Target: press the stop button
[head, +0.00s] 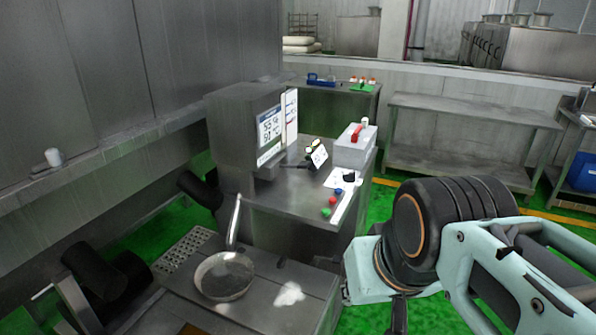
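Small round buttons sit on a pale strip (345,205) along the right side of the steel console top (285,200). One is red (332,200), with a green one (326,212) nearer me and a blue one (338,191) farther back. No label is readable, so I cannot tell for certain which is the stop button; the red one stands out. My arm reaches in from the right. A dark part of my gripper (399,316) shows at the bottom edge, in front and to the right of the buttons and clear of them. Its fingertips are not clearly visible.
A display screen (270,136) stands behind the buttons on the left. A white box with a red handle (354,148) sits at the console's back right. A round pan (224,275) lies on the near counter. Empty steel shelving (460,125) stands at the back right.

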